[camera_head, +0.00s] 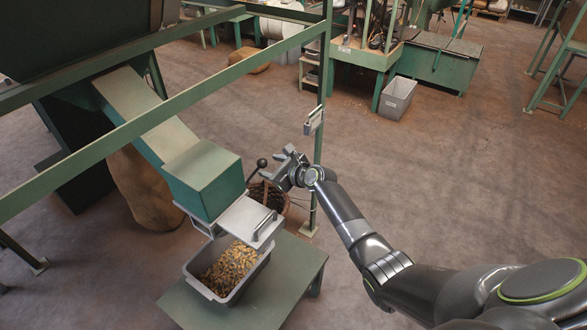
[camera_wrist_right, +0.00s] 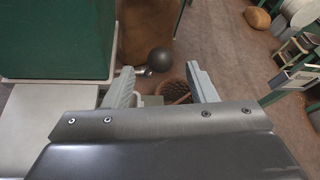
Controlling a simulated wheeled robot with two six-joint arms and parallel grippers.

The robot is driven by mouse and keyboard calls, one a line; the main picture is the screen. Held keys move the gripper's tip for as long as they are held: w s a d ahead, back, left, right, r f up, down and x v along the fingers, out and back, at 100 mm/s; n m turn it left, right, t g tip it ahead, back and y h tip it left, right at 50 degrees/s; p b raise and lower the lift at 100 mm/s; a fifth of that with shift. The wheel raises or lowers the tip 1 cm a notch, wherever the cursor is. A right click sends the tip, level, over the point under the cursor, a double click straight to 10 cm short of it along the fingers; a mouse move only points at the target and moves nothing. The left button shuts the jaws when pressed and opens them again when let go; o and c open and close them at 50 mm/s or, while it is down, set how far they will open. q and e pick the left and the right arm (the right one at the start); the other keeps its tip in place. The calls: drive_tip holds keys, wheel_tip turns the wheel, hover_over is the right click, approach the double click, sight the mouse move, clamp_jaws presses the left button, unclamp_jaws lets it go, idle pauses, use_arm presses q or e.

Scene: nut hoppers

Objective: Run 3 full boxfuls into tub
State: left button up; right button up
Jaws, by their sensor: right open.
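A sloping chute (camera_head: 150,115) ends in a green box (camera_head: 205,180). Below it is a pale metal plate with a bar handle (camera_head: 264,226). A grey tub (camera_head: 212,293) stands under this outlet and holds a heap of nuts (camera_head: 230,268). A dark ball knob (camera_head: 262,163) on a short lever sticks out beside the box. My right gripper (camera_head: 280,165) is open near the knob. In the right wrist view the knob (camera_wrist_right: 159,59) appears between and beyond the open fingers, with no contact visible. My left gripper is out of view.
The tub stands on a green table (camera_head: 290,275). A wicker basket (camera_head: 270,197) and a brown sack (camera_head: 140,190) stand behind. Green frame rails (camera_head: 160,110) and a post (camera_head: 324,80) with a small grey device (camera_head: 314,120) stand close to my right arm. The floor at right is clear.

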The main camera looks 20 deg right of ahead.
drive_tip(key=v, duration=0.9)
drive_tip(key=shift+s, duration=0.25)
